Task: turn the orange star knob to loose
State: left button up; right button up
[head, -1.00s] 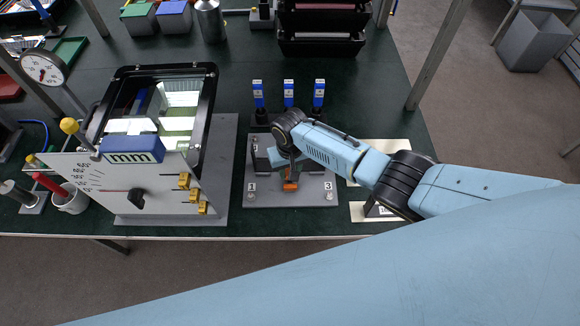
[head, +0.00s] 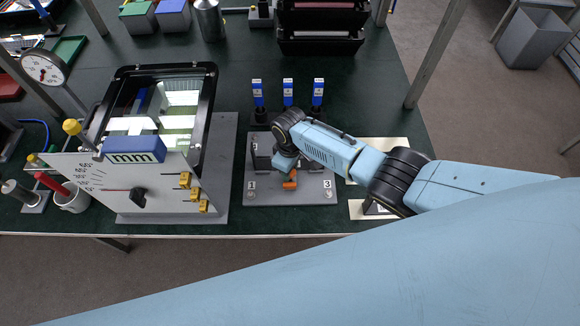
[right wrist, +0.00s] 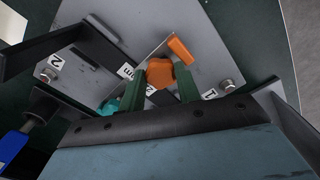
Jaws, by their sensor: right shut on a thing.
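The orange star knob (right wrist: 160,73) shows in the right wrist view between the two green fingers of my right gripper (right wrist: 162,88), which is shut on it. An orange bar (right wrist: 179,50) sticks out beside the knob. In the head view the orange part (head: 290,181) shows just below my right gripper (head: 286,167), and the gripper hides much of it. The knob sits over a grey plate (head: 262,190) with number labels. My left gripper is not in view.
Several blue-topped posts (head: 288,93) stand behind the plate. A framed housing with a dial panel (head: 120,190) stands to the left, with yellow clips on its side. A pale sheet (head: 366,209) lies to the right under my arm. The table's front edge is close.

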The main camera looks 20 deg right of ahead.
dwell(0.3)
jog(key=o, duration=1)
jog(key=shift+r, duration=0.15)
jog(key=shift+r, duration=0.3)
notch_tip(320, 180, up, 13)
jog(key=p, duration=0.2)
jog(key=shift+f+p, duration=0.2)
jog(key=shift+p, duration=0.2)
